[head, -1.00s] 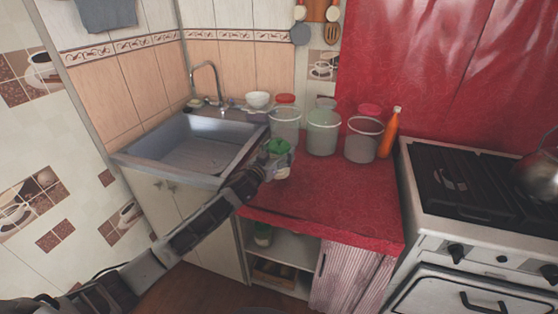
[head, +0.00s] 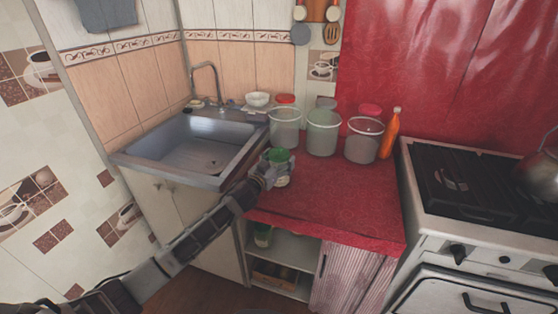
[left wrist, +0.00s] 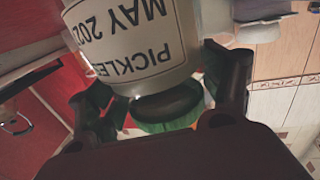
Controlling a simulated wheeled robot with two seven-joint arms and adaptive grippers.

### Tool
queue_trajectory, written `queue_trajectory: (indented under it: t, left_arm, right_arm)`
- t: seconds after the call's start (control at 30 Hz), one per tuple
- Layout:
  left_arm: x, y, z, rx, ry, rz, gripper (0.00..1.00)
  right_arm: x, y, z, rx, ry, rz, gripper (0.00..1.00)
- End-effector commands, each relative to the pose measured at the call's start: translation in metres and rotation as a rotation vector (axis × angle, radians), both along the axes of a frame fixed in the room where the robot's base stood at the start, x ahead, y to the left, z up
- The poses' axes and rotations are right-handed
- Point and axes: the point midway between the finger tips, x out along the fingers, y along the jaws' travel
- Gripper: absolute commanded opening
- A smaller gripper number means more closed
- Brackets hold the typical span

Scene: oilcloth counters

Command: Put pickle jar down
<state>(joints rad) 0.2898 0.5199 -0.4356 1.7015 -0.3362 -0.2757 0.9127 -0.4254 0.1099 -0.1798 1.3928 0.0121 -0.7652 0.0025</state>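The pickle jar (head: 282,178) is a clear jar with a green lid (head: 278,155) and a white label. In the head view it is upright at the left part of the red counter (head: 330,200), by the sink side. My left gripper (head: 267,172) reaches it from the left, its fingers around the jar. In the left wrist view the jar's label (left wrist: 140,40) reads "PICKLE… MAY 202…", and the green lid (left wrist: 165,127) is between the two fingers, close to both. Whether the base touches the counter is hard to see. My right gripper is not in view.
Three large clear containers stand behind the jar: left (head: 285,128), middle (head: 323,133), right (head: 363,142). An orange bottle (head: 390,135) is beside them. The sink (head: 195,147) is left, the stove (head: 465,190) right. The counter's middle and front right are clear.

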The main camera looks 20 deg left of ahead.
Motion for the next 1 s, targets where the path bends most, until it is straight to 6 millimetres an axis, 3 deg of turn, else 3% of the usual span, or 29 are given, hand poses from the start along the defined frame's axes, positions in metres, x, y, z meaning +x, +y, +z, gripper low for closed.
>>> queue_trajectory:
  t: [0.13, 0.67, 1.0]
  left_arm:
    - [0.0, 0.0, 0.0, 0.0, 0.0, 0.0, 0.99]
    - [0.0, 0.0, 0.002, 0.0, 0.0, 0.0, 0.99]
    - [-0.019, 0.005, 0.001, 0.0, 0.001, 0.0, 0.99]
  right_arm:
    - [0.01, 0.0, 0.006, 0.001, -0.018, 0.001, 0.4]
    - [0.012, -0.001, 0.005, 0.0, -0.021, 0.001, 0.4]
    - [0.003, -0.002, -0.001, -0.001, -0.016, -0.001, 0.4]
